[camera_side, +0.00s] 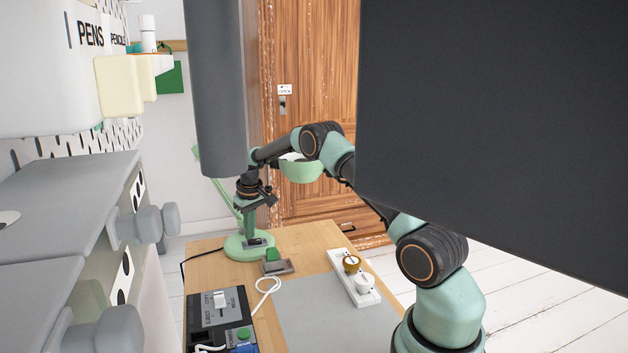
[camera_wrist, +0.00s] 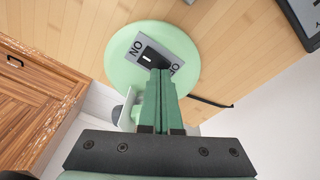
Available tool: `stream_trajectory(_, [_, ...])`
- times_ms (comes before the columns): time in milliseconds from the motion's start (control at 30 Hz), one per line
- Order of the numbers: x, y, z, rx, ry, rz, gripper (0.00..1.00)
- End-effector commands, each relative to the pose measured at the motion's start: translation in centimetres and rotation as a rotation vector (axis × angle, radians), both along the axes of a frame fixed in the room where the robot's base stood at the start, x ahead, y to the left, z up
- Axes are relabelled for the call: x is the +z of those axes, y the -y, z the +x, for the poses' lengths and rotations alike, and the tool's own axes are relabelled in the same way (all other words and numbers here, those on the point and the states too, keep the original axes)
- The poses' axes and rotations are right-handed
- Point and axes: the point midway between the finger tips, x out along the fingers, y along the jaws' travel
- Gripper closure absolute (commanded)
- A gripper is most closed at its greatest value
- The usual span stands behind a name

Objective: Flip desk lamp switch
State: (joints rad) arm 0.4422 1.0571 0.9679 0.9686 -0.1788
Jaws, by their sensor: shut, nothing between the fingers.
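The desk lamp has a round light-green base (camera_side: 238,252), a thin arm and a green shade (camera_side: 303,172); the base also fills the top of the wrist view (camera_wrist: 117,55). On the base is a grey plate with a black rocker switch (camera_wrist: 150,55), with ON lettering at its left end and partly hidden OFF lettering at its right. My gripper (camera_side: 249,236) points down over the base with its green fingers together and empty. In the wrist view the fingertips (camera_wrist: 160,71) overlap the rocker's lower edge; I cannot tell whether they touch it.
A grey holder with a green block (camera_side: 275,263) stands just in front of the lamp. A dark control box (camera_side: 218,318), a white cable and a power strip (camera_side: 355,278) lie nearer. Grey drawers line the left; large dark shapes block the upper right.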

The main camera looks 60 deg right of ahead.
Motion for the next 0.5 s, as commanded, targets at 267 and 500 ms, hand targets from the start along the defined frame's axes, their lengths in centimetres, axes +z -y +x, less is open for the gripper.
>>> stream_trajectory(267, [-0.42, 0.00, -0.02, 0.000, -0.001, 0.000, 1.00])
stream_trajectory(500, [-0.75, -0.01, -0.03, 0.000, -0.001, 0.000, 1.00])
